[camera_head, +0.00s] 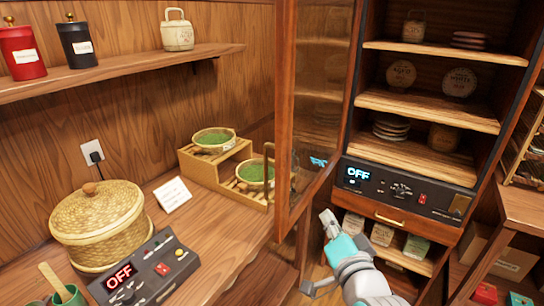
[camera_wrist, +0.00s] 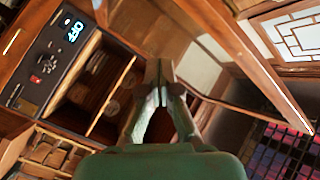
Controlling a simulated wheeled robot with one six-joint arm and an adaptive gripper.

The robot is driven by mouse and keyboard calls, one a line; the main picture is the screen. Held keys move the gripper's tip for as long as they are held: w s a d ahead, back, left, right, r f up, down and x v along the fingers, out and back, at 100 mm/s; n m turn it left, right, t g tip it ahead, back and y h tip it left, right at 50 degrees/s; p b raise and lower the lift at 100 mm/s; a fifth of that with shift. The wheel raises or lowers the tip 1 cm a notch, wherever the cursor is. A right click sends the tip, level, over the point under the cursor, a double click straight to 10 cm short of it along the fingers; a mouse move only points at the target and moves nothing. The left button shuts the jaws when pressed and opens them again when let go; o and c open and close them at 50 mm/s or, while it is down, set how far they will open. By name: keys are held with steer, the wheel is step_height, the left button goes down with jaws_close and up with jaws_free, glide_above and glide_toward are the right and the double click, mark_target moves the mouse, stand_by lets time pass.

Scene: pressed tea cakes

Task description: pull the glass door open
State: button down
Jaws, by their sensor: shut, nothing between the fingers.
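The glass door (camera_head: 283,120), wood-framed, stands swung open at the left side of the tall cabinet in the head view. The cabinet's shelves (camera_head: 430,105) are exposed. A curved handle (camera_head: 267,165) shows at the door's left face. My gripper (camera_head: 327,218) is shut and empty, low in front of the cabinet, right of the door's lower edge in the picture. In the wrist view my shut fingers (camera_wrist: 158,72) are in the middle, with the cabinet at left and what looks like the door's wooden frame (camera_wrist: 245,60) at right. I cannot tell whether they touch the door.
A control panel (camera_head: 405,188) reading OFF and a drawer (camera_head: 390,216) are below the shelves. The counter at left holds a woven basket (camera_head: 98,225), a second OFF panel (camera_head: 145,272) and a stepped wooden stand (camera_head: 205,177) near the door.

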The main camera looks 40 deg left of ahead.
steer(key=s+a+r+n+t+h, duration=0.1)
steer(key=s+a+r+n+h, duration=0.15)
steer(key=a+n, duration=0.85)
steer(key=n+t+h, duration=0.2)
steer(key=n+t, duration=0.1)
steer(key=n, duration=1)
glide_toward(272, 144)
steer(key=s+a, duration=0.2)
steer(key=s, duration=0.3)
steer(key=shift+w+a, duration=0.15)
steer(key=shift+w, duration=2.25)
steer(key=shift+w+a, duration=0.15)
steer(key=shift+w, duration=2.25)
steer(key=shift+d, duration=0.1)
